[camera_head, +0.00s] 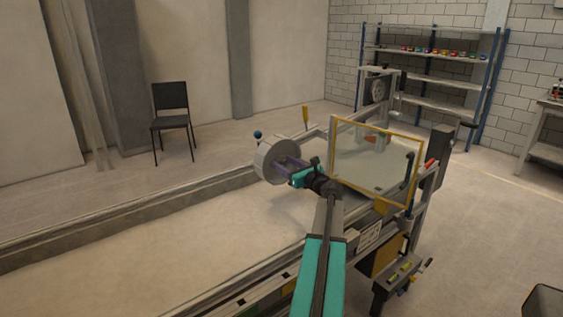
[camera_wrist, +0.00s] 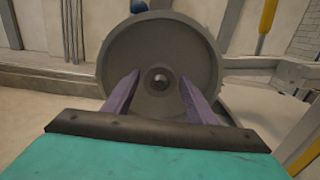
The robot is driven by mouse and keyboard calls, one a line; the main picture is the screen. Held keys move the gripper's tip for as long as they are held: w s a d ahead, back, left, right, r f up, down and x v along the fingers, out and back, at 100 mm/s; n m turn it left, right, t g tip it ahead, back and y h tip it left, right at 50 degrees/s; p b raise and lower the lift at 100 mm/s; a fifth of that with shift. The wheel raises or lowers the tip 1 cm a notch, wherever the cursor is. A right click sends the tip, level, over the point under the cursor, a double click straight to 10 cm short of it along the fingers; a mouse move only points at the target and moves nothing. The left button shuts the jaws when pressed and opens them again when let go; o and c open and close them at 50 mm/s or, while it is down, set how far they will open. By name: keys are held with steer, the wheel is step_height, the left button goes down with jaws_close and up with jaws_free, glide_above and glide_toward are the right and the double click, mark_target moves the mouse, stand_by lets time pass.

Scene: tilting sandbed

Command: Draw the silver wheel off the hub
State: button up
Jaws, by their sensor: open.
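The silver wheel (camera_head: 268,160) is a wide grey disc standing upright over the sandbed, left of the framed panel. In the wrist view the wheel (camera_wrist: 160,40) fills the upper middle, its face toward me, with a small round hub end (camera_wrist: 159,78) at its centre. My gripper (camera_wrist: 158,85) is open, with its two purple fingers pointing at the wheel's face, one on each side of the hub end. In the head view my gripper (camera_head: 280,161) is right at the wheel. I cannot tell whether the fingertips touch the wheel.
A yellow-edged clear panel (camera_head: 376,160) stands just right of my gripper. A blue knob (camera_head: 257,134) rises behind the wheel, and a yellow handle (camera_head: 306,115) stands further back. The sandbed (camera_head: 150,265) is open to the left. A chair (camera_head: 171,121) and shelves (camera_head: 430,55) are far off.

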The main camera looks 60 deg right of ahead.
steer(key=shift+c, duration=0.3)
steer(key=c, duration=0.9)
steer(key=shift+w+r, duration=0.1)
steer(key=shift+p+v, duration=1.05)
steer(key=shift+v, duration=3.9)
stand_by(1.2)
